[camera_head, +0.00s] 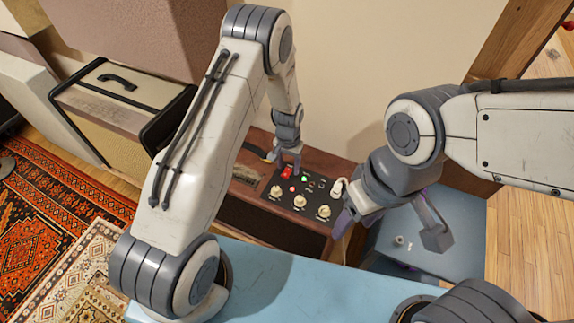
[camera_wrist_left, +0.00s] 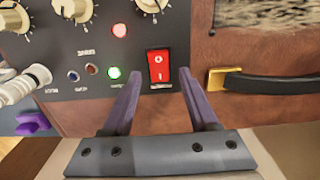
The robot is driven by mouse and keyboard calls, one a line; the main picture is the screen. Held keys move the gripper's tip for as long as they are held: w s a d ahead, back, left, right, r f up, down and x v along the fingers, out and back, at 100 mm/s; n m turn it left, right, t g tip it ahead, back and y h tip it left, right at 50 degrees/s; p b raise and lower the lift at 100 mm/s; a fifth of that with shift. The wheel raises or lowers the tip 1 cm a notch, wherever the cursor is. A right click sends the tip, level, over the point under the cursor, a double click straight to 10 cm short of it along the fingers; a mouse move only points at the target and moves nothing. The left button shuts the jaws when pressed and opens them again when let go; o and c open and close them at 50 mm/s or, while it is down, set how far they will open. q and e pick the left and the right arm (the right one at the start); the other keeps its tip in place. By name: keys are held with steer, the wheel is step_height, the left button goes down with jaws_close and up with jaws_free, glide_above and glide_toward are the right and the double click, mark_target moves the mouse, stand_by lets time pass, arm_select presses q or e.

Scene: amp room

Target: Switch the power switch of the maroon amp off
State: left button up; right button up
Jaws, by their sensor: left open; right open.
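The maroon amp (camera_head: 232,220) stands against the wall, with a black control panel facing up toward my head camera. Its red rocker power switch (camera_head: 287,173) also shows in the left wrist view (camera_wrist_left: 158,66), marked with white symbols. A green light (camera_wrist_left: 114,72) and a red light (camera_wrist_left: 119,30) glow beside it. My left gripper (camera_head: 287,160) is open just above the panel. In the left wrist view its two fingers (camera_wrist_left: 160,76) flank the switch; contact cannot be told. My right gripper (camera_head: 392,226) is open and empty, right of the amp.
Several cream knobs (camera_head: 299,201) and a white plug (camera_head: 336,188) sit on the panel. A black handle with brass ends (camera_wrist_left: 270,84) lies beside the switch. A blue box (camera_head: 440,263) is at the right. Another cream amp (camera_head: 125,85) stands at the left.

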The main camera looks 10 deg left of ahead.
arm_select(q)
jaws_close()
steer(key=shift+s+t, duration=0.15)
steer(key=shift+t, duration=0.15)
steer(key=t+b, duration=0.2)
steer(key=b, duration=0.7)
steer(key=shift+h+b, duration=0.3)
steer(key=shift+b, duration=0.05)
steer(key=shift+r+b, duration=0.1)
steer(key=shift+b, duration=0.3)
steer(key=shift+r+t, duration=0.1)
steer(key=shift+t, duration=0.2)
